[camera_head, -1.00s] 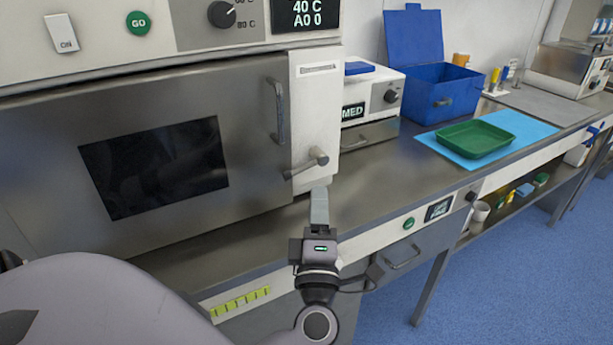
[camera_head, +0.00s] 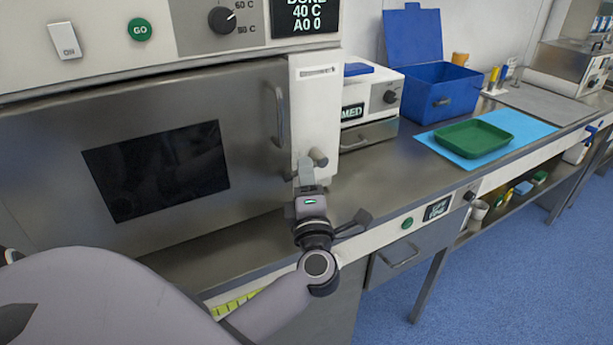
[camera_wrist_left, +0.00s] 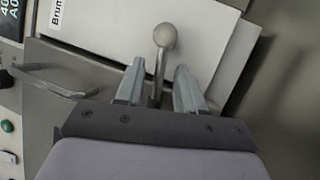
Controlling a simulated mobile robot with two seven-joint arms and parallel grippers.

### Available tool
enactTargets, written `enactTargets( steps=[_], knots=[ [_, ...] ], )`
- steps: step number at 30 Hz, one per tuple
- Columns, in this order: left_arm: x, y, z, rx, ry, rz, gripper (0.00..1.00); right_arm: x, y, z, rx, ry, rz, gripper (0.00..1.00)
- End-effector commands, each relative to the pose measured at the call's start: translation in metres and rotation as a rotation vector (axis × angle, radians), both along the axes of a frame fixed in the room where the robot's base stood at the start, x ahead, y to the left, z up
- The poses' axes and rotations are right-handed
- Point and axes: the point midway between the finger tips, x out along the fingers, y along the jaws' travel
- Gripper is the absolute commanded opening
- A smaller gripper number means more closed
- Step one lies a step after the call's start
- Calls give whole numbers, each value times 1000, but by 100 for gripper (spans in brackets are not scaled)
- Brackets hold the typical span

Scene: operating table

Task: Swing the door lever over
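The door lever (camera_head: 318,157) is a grey metal bar with a rounded end on the white panel right of the steel washer door (camera_head: 250,170). Its left part is largely hidden behind my left gripper (camera_head: 306,172) in the head view. In the left wrist view, the lever's round knob (camera_wrist_left: 165,36) stands beyond the fingertips, and its bar runs down between the two fingers. My left gripper (camera_wrist_left: 158,84) is open there, with a finger on each side of the bar and visible gaps. The washer door looks closed. My right gripper is in neither view.
A vertical door handle (camera_head: 279,117) is just left of the lever. A white device (camera_head: 385,95), a blue box (camera_head: 445,95) and a green tray (camera_head: 473,139) on a blue mat stand along the bench to the right. A drawer handle (camera_head: 400,258) projects below the bench edge.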

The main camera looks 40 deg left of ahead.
Motion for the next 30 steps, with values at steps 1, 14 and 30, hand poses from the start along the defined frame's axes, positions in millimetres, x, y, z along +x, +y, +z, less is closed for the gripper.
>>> enactTargets(
  steps=[1,14,30],
  knots=[
    [0,0,0,0,0,0,38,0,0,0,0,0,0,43],
    [0,-1,-1,-2,-6,0,0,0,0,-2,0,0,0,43],
    [5,-3,-21,-107,-256,2,0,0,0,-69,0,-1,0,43]
  ],
)
